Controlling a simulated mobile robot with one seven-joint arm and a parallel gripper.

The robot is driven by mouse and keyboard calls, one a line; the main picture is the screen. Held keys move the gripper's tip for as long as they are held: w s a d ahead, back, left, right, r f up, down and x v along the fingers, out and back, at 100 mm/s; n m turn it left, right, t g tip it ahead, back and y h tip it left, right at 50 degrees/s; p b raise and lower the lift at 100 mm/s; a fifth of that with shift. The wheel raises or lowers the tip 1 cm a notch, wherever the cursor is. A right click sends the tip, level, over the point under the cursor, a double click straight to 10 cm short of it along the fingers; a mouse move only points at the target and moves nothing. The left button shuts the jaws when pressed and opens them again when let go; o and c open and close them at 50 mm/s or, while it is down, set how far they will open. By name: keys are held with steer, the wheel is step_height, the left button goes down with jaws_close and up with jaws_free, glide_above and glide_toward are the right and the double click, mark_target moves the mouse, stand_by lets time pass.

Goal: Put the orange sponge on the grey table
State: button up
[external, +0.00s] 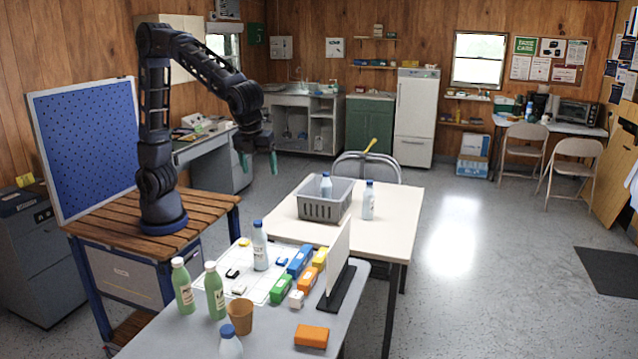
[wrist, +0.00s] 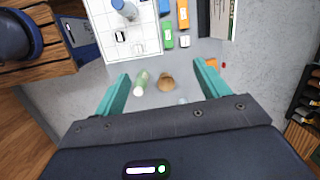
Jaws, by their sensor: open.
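An orange sponge-like block (external: 311,335) lies flat on the near right part of the grey table (external: 178,338), in front of the upright white panel. In the wrist view an orange piece (wrist: 211,63) shows beside the right finger, partly hidden by it. Another orange block (external: 307,279) lies at the edge of the white grid sheet; I cannot tell its material. My gripper (external: 259,162) is open and empty, high above the tables and apart from everything. In the wrist view its teal fingers (wrist: 160,80) are wide apart, with the grey table far below.
Green bottles (external: 214,290), a brown cup (external: 240,317) and a white-blue bottle (external: 260,245) stand on the grey table. A white panel (external: 338,255) stands upright at its right. Coloured blocks line the grid sheet (external: 240,275). A cream table (external: 390,215) behind holds a grey crate (external: 322,209).

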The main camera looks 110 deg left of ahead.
steer(key=s+a+r+n+t, duration=0.1)
steer(key=s+a+r+n, duration=0.1)
steer(key=s+a+n, duration=0.5)
steer(key=s+a+r+n+t, duration=0.1)
steer(key=s+a+r+n, duration=0.1)
steer(key=s, duration=0.9)
steer(key=s+a+f+n+t+h, duration=0.1)
steer(key=s+a+n, duration=0.1)
steer(key=s+n, duration=0.2)
steer(key=s+a+f+n+t+h, duration=0.1)
steer(key=s+a+f+n, duration=0.1)
steer(key=s, duration=0.7)
steer(key=shift+s+a+f+n, duration=0.25)
steer(key=shift+s+a+n, duration=0.2)
steer(key=shift+n, duration=0.65)
